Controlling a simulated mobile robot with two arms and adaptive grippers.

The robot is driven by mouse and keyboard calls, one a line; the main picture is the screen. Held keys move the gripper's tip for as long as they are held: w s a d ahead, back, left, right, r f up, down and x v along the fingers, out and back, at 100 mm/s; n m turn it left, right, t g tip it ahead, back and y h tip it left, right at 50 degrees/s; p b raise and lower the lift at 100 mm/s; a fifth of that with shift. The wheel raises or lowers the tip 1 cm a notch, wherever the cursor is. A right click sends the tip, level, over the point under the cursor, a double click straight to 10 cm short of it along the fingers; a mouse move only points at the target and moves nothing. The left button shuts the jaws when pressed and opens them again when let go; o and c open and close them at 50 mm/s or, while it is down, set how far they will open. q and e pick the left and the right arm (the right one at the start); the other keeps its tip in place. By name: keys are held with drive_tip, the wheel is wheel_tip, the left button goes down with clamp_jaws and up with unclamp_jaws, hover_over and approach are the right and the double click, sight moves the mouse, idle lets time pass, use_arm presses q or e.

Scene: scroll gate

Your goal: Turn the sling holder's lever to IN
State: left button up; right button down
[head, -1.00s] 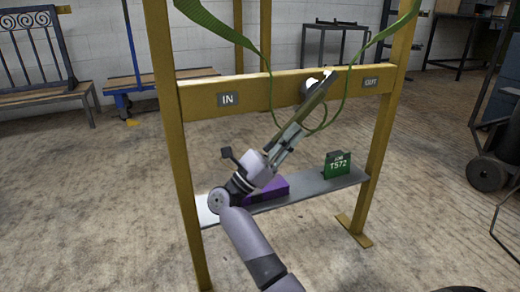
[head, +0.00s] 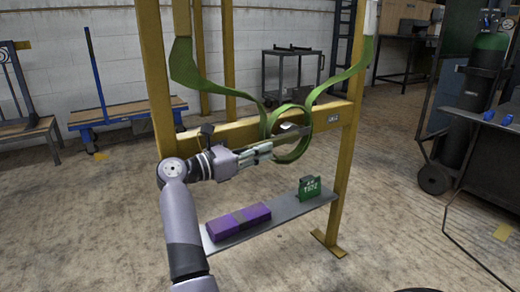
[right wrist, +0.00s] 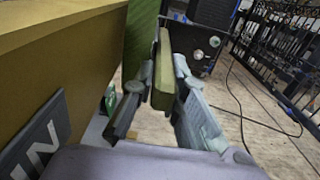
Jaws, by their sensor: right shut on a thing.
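The lever (head: 290,134) is a dull green bar in front of the yellow crossbar, partly covered by my gripper. It points left from its pivot, close to level, toward the IN side. My right gripper (head: 269,148) is shut on the lever; in the right wrist view the lever (right wrist: 163,72) lies between the two fingers. The IN plate (right wrist: 40,150) shows close by at lower left in the right wrist view; my arm hides it in the head view. The OUT plate (head: 333,117) is right of the pivot. A green sling (head: 203,78) hangs from the frame and loops around the pivot area. My left gripper is not in view.
The yellow frame's right post (head: 349,165) stands beside the OUT plate. Below, a grey shelf (head: 280,222) carries a purple box (head: 238,222) and a green block (head: 310,189) marked T572. A trolley with a gas cylinder (head: 477,95) stands at right.

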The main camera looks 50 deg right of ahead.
drive_tip(key=shift+r, duration=0.4)
drive_tip(key=c, duration=1.6)
unclamp_jaws()
drive_tip(key=shift+d+f, duration=0.1)
drive_tip(key=v, duration=0.7)
drive_tip(key=shift+a, duration=0.3)
drive_tip(key=shift+w, duration=0.1)
